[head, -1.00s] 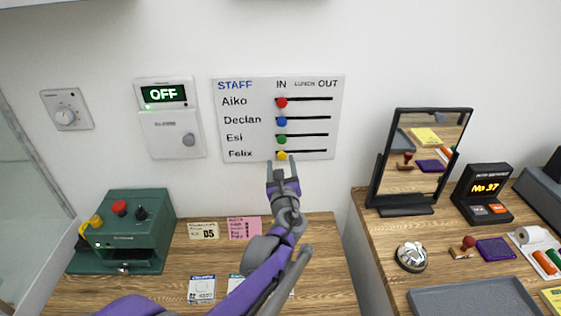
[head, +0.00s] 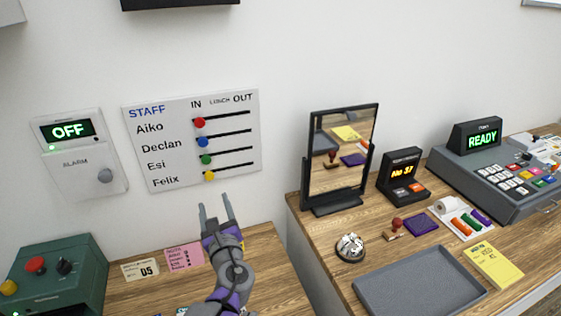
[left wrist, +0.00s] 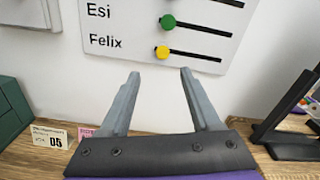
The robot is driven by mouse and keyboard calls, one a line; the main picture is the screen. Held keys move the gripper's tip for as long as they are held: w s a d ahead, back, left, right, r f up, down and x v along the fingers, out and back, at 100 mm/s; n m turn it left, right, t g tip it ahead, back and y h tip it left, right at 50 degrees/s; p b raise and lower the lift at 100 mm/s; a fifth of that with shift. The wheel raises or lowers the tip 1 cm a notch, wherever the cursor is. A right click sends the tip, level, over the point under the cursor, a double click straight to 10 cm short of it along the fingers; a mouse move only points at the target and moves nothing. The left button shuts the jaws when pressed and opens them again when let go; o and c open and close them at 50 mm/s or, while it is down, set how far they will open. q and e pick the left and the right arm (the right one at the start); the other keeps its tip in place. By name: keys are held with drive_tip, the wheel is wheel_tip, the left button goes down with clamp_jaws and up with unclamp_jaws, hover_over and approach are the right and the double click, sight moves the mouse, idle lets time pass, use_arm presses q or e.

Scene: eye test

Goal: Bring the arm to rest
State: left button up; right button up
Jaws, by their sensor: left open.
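My left gripper (head: 215,201) is open and empty, its two fingers pointing at the wall just below the staff board (head: 228,108). In the left wrist view the gripper (left wrist: 160,75) shows nothing between its parted fingers, below the yellow knob (left wrist: 163,52). The yellow knob (head: 209,176) on the Felix row, the green knob (head: 206,160), the blue knob (head: 202,143) and the red knob (head: 200,122) all sit at the IN end. The fingers appear clear of the board. My right gripper is not in view.
An alarm box (head: 78,150) reading OFF hangs left of the board. A green machine (head: 60,268) stands at lower left. On the right counter stand a mirror (head: 310,160), bell (head: 351,248), grey tray (head: 372,290) and register (head: 470,180). Wall below the board is bare.

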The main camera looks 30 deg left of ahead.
use_arm(q)
drive_tip(key=s+d+f+n+g+h+p, duration=0.1)
drive_tip(key=s+d+f+n+g+h, duration=0.1)
drive_tip(key=d+n, duration=0.5)
drive_tip(key=s+d+f+n+g+h+p, duration=0.1)
drive_tip(key=s+d+f+n+h, duration=0.4)
drive_tip(key=d, duration=0.5)
drive_tip(key=s+d+f+n+g+h+p, duration=0.1)
drive_tip(key=s+d+f+n+g+h, duration=0.1)
drive_tip(key=s+d+f+n+h, duration=0.2)
drive_tip(key=d+f+n+h, duration=0.3)
drive_tip(key=d+n, duration=0.1)
drive_tip(key=n, duration=0.2)
drive_tip(key=shift+s+d+n+g, duration=0.2)
drive_tip(key=shift+d+n+g, duration=0.05)
drive_tip(key=shift+n+g, duration=0.05)
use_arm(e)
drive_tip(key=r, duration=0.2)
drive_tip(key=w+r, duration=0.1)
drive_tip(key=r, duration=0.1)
use_arm(q)
drive_tip(key=shift+c, duration=1.1)
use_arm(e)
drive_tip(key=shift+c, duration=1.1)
use_arm(q)
drive_tip(key=shift+a, duration=0.15)
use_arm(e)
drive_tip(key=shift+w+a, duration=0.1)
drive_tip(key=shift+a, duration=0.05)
